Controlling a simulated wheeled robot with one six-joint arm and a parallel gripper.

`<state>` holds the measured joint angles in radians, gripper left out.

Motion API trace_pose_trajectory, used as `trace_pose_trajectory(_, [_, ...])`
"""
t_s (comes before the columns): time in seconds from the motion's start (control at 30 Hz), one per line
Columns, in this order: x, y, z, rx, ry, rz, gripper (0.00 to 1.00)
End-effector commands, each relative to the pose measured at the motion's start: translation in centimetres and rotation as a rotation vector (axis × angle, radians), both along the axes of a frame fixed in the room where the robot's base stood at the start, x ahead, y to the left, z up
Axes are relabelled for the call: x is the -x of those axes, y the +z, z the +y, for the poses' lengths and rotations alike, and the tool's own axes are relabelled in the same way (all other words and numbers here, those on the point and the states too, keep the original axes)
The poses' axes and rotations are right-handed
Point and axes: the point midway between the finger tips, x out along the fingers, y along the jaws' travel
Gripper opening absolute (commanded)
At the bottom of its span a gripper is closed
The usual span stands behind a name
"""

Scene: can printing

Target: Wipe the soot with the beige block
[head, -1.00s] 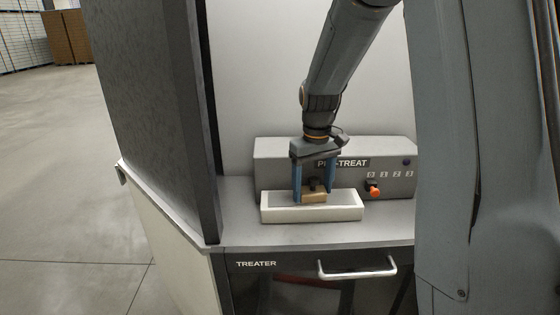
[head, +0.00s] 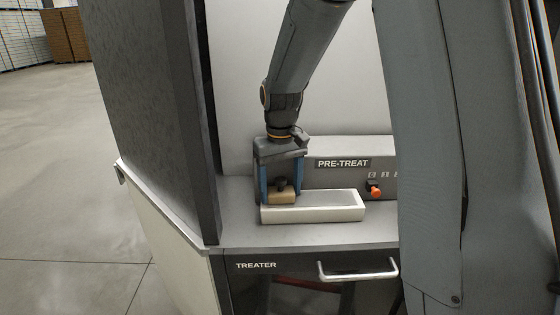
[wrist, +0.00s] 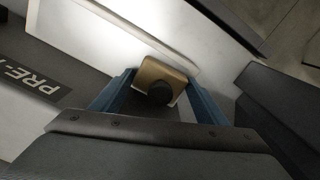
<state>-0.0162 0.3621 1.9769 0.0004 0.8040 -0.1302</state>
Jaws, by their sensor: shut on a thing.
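The beige block (head: 282,196) with a dark knob on top is between the blue fingers of my gripper (head: 281,190). My gripper is shut on it. The block is at the left end of a pale, low bar-shaped plate (head: 325,208) with a grey top strip. The wrist view shows the block (wrist: 164,72) between both fingers, with the dark knob facing the camera. The block's underside is hidden, so I cannot tell whether it touches the plate. I cannot make out any soot.
The grey PRE-TREAT box (head: 340,150) with an orange knob (head: 375,192) stands behind the plate. A dark upright panel (head: 160,110) is close on the left. Below is the TREATER cabinet front with a metal handle (head: 358,272).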

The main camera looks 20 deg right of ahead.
Motion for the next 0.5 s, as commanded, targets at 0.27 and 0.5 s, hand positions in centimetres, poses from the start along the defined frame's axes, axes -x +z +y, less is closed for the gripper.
trace_pose_trajectory(0.27, [-0.1,3.8,0.1,0.001,0.002,-0.003,0.43])
trace_pose_trajectory(0.5, [0.0,6.0,0.0,0.001,0.001,-0.003,0.43])
